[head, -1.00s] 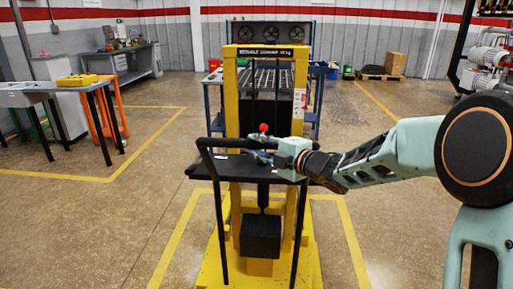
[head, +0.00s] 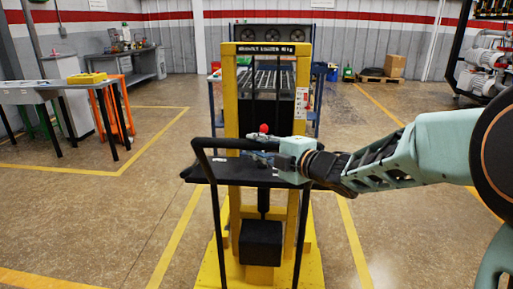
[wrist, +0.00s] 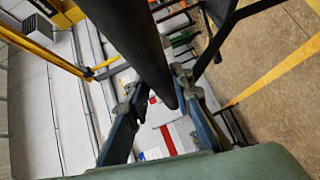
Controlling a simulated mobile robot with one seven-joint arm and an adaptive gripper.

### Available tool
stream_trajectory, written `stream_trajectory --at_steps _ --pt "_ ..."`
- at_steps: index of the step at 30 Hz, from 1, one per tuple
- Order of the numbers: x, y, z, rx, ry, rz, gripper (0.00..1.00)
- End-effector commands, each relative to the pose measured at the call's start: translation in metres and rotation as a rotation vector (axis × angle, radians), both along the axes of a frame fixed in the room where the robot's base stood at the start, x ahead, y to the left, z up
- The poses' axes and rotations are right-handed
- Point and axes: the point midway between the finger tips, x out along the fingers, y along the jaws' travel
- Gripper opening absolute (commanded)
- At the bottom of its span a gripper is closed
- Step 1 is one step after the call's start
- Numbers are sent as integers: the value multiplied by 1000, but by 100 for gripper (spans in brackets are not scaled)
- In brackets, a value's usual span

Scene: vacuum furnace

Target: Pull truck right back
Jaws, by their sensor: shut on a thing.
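The yellow lift truck (head: 231,100) stands upright in the middle of the head view, facing away from me. It has a tall yellow mast frame, a black box (head: 261,242) low down, and a black push handle (head: 215,150) on my side. My gripper (head: 264,158) is at the handle's top bar, right of its middle, near a red-knobbed lever (head: 264,128). In the wrist view the black bar (wrist: 135,45) passes between the fingers of my gripper (wrist: 158,102), which are shut on it. The fingertips are partly hidden in the head view.
A grey table (head: 60,84) and an orange stand (head: 121,110) are on the left. A blue-framed rack with fans (head: 270,38) is behind the truck. A pallet with a box (head: 395,65) and pumps (head: 480,80) are at the right. Yellow floor lines surround open floor.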

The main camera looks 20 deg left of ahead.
Motion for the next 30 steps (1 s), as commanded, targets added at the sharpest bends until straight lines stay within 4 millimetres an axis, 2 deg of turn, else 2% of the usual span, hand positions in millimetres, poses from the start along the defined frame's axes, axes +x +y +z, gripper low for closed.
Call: stream_trajectory --at_steps 1,12,28,29,30 --pt "-7 -3 -10 -11 10 1 0" --pt "-41 -11 -9 -11 10 -1 0" --pt "-46 -14 -7 -8 11 -5 0" --pt "-46 -14 -7 -8 11 -5 24" --pt "-46 -14 -7 -8 11 -5 29"
